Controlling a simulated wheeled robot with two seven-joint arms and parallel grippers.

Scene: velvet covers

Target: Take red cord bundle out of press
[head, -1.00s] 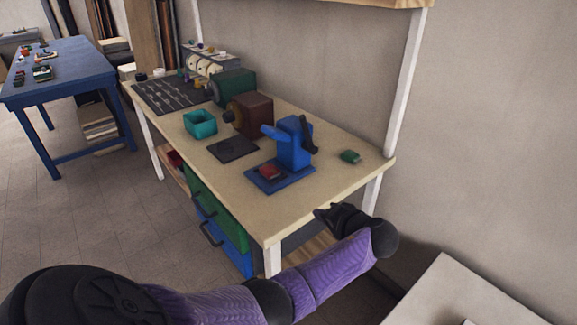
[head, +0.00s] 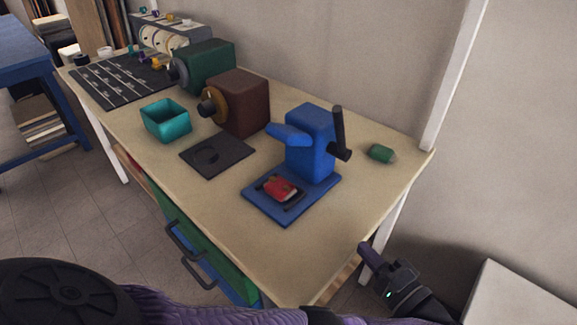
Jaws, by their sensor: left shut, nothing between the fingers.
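The blue press (head: 309,143) stands on the workbench, with a dark lever (head: 338,130) on its right side. The red cord bundle (head: 279,188) lies on the press's blue base plate, between dark pieces, in front of the upright body. My left gripper (head: 366,252) is at the lower right, just off the bench's front right edge. It is shut and empty, apart from the press and the bundle. My right gripper is not in view.
The workbench (head: 221,222) also holds a dark flat pad (head: 217,152), a teal open box (head: 166,120), a brown machine (head: 241,103), a green machine (head: 205,66) and a small green bundle (head: 381,153). A white surface (head: 520,295) stands at the lower right.

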